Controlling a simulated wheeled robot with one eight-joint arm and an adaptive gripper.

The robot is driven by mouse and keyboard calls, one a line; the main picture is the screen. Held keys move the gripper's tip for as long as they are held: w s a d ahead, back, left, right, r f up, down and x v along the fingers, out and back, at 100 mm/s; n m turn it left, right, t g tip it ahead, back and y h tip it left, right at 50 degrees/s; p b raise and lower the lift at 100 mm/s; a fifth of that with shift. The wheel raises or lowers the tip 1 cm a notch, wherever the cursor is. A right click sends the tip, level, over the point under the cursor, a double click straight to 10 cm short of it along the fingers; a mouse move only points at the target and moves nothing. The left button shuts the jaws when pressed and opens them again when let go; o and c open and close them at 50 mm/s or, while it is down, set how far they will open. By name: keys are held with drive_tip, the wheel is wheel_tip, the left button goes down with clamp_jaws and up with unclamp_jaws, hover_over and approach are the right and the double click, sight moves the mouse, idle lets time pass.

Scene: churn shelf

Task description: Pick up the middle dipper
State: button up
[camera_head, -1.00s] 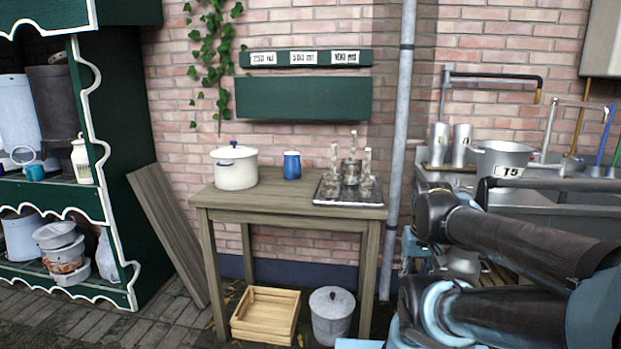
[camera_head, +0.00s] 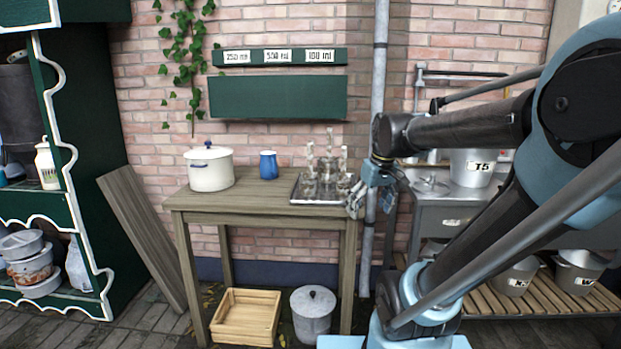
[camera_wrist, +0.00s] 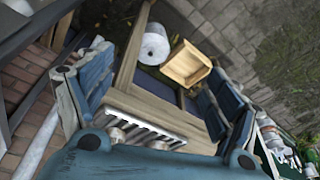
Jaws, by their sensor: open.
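Three metal dippers stand upright on a dark tray (camera_head: 318,202) at the right end of the wooden table (camera_head: 250,197). The middle dipper (camera_head: 327,166) stands farther back, between the left dipper (camera_head: 310,183) and the right dipper (camera_head: 343,184). My gripper (camera_head: 355,204) is open and empty, just right of the tray by the table's right edge. In the wrist view its spread fingers (camera_wrist: 152,95) frame the table corner and the ribbed tray edge (camera_wrist: 160,126). The dippers are mostly hidden there behind my gripper's body.
A white lidded pot (camera_head: 209,170) and a blue mug (camera_head: 268,165) stand left of the tray. A green wall shelf (camera_head: 278,98) with volume labels hangs above. A grey pipe (camera_head: 377,100) runs up the wall close to my arm. A wooden crate (camera_head: 246,318) and grey lidded pot (camera_head: 312,310) are underneath.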

drive_tip(key=w+a+r+n+y, duration=0.1)
drive_tip(key=w+a+r+n, duration=0.1)
drive_tip(key=w+a+r, duration=0.3)
drive_tip(key=w+a+r+n, duration=0.1)
drive_tip(key=w+r, duration=0.2)
drive_tip(key=w, duration=0.4)
drive_tip(key=n+y, duration=0.2)
drive_tip(key=n, duration=0.2)
approach(307, 184)
drive_tip(key=w+d+r, duration=0.1)
drive_tip(key=w+r, duration=0.2)
drive_tip(key=r, duration=0.2)
drive_tip(key=shift+h, duration=0.3)
drive_tip(key=x, duration=1)
drive_tip(key=shift+w+d+f, duration=0.1)
drive_tip(key=shift+w+f, duration=0.05)
drive_tip(key=shift+f, duration=0.15)
drive_tip(key=shift+x, duration=3.15)
drive_tip(key=shift+s, duration=0.25)
drive_tip(key=c, duration=1.2)
